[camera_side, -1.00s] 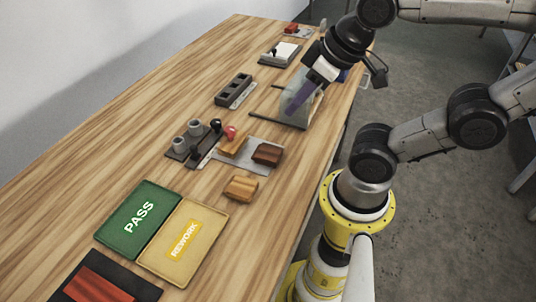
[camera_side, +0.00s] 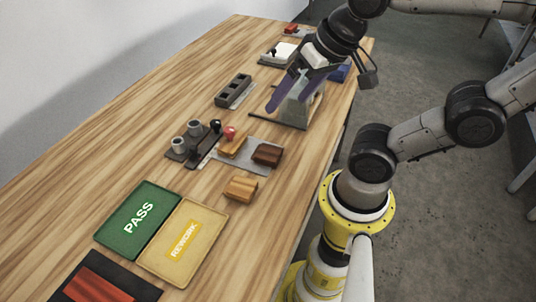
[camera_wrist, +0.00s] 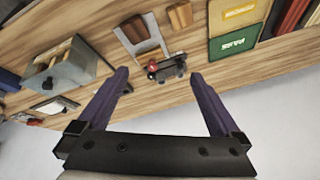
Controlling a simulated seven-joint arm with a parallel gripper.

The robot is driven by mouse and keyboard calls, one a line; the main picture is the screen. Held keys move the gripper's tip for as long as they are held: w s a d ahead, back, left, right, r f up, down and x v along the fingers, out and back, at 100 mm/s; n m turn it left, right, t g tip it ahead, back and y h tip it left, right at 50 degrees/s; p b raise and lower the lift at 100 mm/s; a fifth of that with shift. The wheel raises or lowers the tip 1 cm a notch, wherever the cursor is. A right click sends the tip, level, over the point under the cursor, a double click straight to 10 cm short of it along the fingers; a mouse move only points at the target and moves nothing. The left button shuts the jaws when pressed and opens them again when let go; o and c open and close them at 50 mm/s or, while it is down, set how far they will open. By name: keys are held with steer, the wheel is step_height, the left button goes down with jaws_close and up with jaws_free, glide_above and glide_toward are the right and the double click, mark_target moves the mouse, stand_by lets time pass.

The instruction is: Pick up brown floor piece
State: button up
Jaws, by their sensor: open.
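A dark brown floor piece (camera_side: 267,154) lies on the right part of a grey plate (camera_side: 256,169) in the side view. A lighter brown piece (camera_side: 233,147) lies at the plate's left, and another light brown piece (camera_side: 240,189) lies on the bare wood in front. In the wrist view, a brown piece (camera_wrist: 134,29) shows on the plate and a loose one (camera_wrist: 180,15) beside it. My gripper (camera_side: 286,104) is open and empty, above the table behind the plate. Its two purple fingers are spread in the wrist view (camera_wrist: 160,76).
A clear-walled fixture (camera_side: 303,108) stands beside and under my gripper. A dark rack with cups (camera_side: 187,143) and a red knob (camera_side: 229,132) stand near the plate. Green PASS (camera_side: 137,220) and yellow REWORK (camera_side: 184,243) trays lie in front.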

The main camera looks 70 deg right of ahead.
steer(key=w+d+f+m+g, duration=0.2)
steer(key=w+m, duration=0.3)
steer(key=m, duration=0.3)
steer(key=m+g, duration=0.3)
steer(key=m, duration=0.1)
glide_toward(267, 151)
step_height(267, 151, down, 9)
steer(key=shift+w+a+r, duration=0.1)
steer(key=shift+w+r, duration=0.05)
steer(key=shift+r, duration=0.05)
steer(key=c, duration=1.1)
steer(key=shift+r, duration=0.1)
